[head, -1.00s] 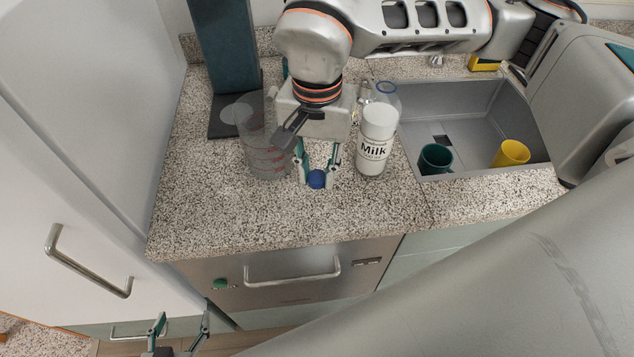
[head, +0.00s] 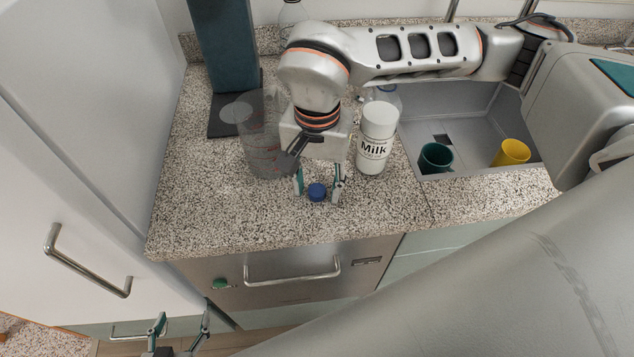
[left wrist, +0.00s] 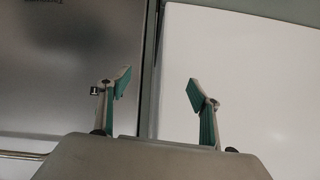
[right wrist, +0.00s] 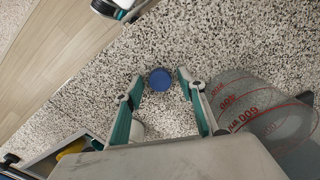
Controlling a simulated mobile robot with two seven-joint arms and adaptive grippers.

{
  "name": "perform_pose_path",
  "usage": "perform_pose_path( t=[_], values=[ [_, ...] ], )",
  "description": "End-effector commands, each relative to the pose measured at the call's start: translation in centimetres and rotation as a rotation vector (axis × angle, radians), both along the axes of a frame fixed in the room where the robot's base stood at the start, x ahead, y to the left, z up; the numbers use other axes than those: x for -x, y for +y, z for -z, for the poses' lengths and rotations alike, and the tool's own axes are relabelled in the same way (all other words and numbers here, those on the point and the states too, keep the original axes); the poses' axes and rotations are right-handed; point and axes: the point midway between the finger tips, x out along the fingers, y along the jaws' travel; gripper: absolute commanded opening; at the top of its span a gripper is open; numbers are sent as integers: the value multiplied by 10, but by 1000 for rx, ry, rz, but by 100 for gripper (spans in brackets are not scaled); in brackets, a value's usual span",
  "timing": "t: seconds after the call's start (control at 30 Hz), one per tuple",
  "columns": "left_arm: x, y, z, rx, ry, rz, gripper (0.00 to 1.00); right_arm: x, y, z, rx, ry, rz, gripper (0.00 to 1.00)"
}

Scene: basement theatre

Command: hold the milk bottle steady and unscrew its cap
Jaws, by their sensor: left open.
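The milk bottle (head: 374,150) stands upright on the speckled counter, left of the sink. Its clear neck (head: 388,91) shows above the white milk, partly hidden by my right arm. The blue cap (head: 317,192) lies on the counter, off the bottle; it also shows in the right wrist view (right wrist: 160,79). My right gripper (head: 319,189) is open, its fingertips on either side of the cap with gaps between. My left gripper (head: 182,330) is open and empty, low in front of the cabinets and away from the bottle; its fingers show in the left wrist view (left wrist: 157,90).
A clear measuring jug (head: 258,140) stands left of my right gripper. A dark stand (head: 222,70) is behind it. The sink (head: 465,110) at right holds a green cup (head: 435,158) and a yellow cup (head: 512,152). The counter's front left is clear.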

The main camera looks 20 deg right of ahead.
Motion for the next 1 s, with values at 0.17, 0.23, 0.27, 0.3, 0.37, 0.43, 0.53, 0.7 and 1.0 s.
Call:
perform_pose_path(
  t=[0.17,0.23,0.27,0.3,0.37,0.43,0.53,0.7,1.0],
  values=[
    [0,0,0,0,0,0,63,0,0,0,0,0,0,39],
    [0,0,-1,0,-1,0,63,0,0,-1,0,0,0,39],
    [0,0,-2,0,-1,0,63,0,0,-2,0,0,0,39],
    [-1,0,-4,0,-2,-1,63,0,0,-4,0,0,0,39],
    [-1,0,-4,0,-3,0,63,-1,0,-9,0,-3,0,39],
    [-1,0,-4,0,-3,0,63,-2,0,-18,0,-5,0,39],
    [-1,0,-3,0,-3,0,63,-2,0,-37,0,-6,0,39],
    [0,0,-1,1,-2,0,63,-2,0,-73,0,-6,1,39],
    [0,0,0,0,0,0,63,-1,0,-116,0,-2,1,39]
  ],
)
